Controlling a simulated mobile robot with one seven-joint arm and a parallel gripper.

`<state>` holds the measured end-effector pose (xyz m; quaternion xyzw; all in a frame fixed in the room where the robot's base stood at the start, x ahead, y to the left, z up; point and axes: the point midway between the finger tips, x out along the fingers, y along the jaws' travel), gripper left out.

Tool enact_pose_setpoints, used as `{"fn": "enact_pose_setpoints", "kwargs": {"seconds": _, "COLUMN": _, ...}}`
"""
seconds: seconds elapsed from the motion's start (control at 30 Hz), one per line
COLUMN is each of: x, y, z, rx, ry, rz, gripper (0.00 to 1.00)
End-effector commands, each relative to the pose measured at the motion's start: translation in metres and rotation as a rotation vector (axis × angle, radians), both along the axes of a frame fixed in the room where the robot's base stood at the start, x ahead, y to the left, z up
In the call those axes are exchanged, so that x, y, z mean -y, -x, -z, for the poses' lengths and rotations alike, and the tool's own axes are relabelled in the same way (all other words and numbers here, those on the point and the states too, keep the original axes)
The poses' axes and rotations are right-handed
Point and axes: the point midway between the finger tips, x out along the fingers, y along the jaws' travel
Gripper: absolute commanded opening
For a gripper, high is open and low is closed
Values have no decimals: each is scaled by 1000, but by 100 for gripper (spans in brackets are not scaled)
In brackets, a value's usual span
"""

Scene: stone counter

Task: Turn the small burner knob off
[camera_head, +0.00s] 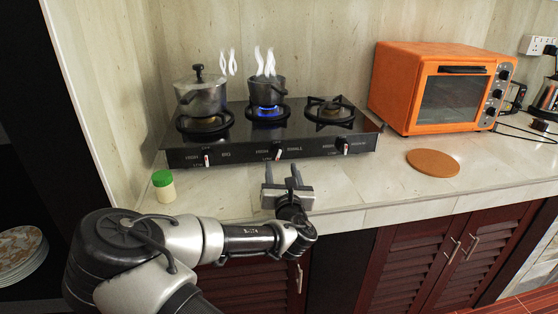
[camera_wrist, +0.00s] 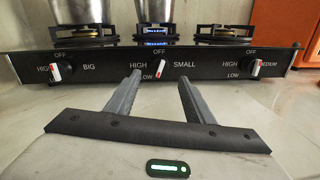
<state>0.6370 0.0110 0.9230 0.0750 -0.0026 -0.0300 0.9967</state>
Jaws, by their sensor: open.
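The small burner knob (camera_wrist: 161,68) is the middle of three on the stove's black front panel, with SMALL printed to its right. Its red-and-white pointer is tilted, top leaning right, with OFF above, HIGH to the left and LOW below left. In the head view the knob (camera_head: 279,153) sits below the middle burner, where a blue flame (camera_head: 266,112) burns under a steaming small pot (camera_head: 267,91). My gripper (camera_wrist: 159,82) is open and empty, its fingers pointing toward the panel with the knob between them in the picture. In the head view my gripper (camera_head: 282,170) is in front of the panel, apparently short of the knob.
The BIG knob (camera_wrist: 57,71) and MEDIUM knob (camera_wrist: 256,68) flank it. A lidded pot (camera_head: 201,97) stands on the left burner. A green-capped jar (camera_head: 163,186) is at the counter's front left. An orange oven (camera_head: 400,92) and round board (camera_head: 433,163) are right.

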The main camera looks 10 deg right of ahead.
Motion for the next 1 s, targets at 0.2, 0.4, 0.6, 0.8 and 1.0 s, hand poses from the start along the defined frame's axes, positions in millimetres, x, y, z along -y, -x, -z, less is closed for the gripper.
{"fn": "enact_pose_setpoints", "kwargs": {"seconds": 0.2, "x": 3, "y": -44, "z": 1, "rx": 1, "ry": -2, "rz": 0, "gripper": 48}}
{"fn": "enact_pose_setpoints", "kwargs": {"seconds": 0.4, "x": 4, "y": -66, "z": 1, "rx": 0, "ry": -2, "rz": 1, "gripper": 48}}
{"fn": "enact_pose_setpoints", "kwargs": {"seconds": 0.6, "x": 5, "y": -72, "z": 0, "rx": -1, "ry": -2, "rz": 1, "gripper": 48}}
{"fn": "enact_pose_setpoints", "kwargs": {"seconds": 0.8, "x": 5, "y": -72, "z": 0, "rx": -1, "ry": -2, "rz": 1, "gripper": 45}}
{"fn": "enact_pose_setpoints", "kwargs": {"seconds": 1.0, "x": 5, "y": -72, "z": 0, "rx": -1, "ry": -2, "rz": 1, "gripper": 11}}
